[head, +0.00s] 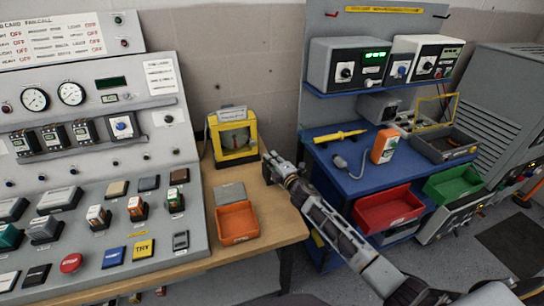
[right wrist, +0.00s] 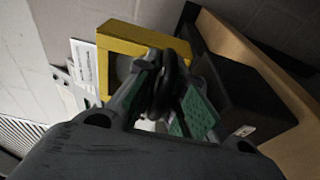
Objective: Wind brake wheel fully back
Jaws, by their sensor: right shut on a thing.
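The yellow-framed device (head: 247,152) stands at the back of the wooden table, with a window in its front. My right gripper (head: 270,166) reaches in from the lower right to the right side of this device. In the right wrist view, the gripper (right wrist: 170,105) is shut on a dark round wheel (right wrist: 166,82), one finger on each side. The yellow frame (right wrist: 119,35) is just behind the wheel there. The wheel's turning position cannot be told. In the head view the wheel is hidden or too small to make out. My left gripper is not in view.
A sloped control panel (head: 105,185) fills the left. An orange tray (head: 237,223) and a grey plate (head: 229,194) lie on the wooden table (head: 277,228). A blue bench (head: 345,178) stands to the right with a red bin (head: 388,209) and a green bin (head: 452,183).

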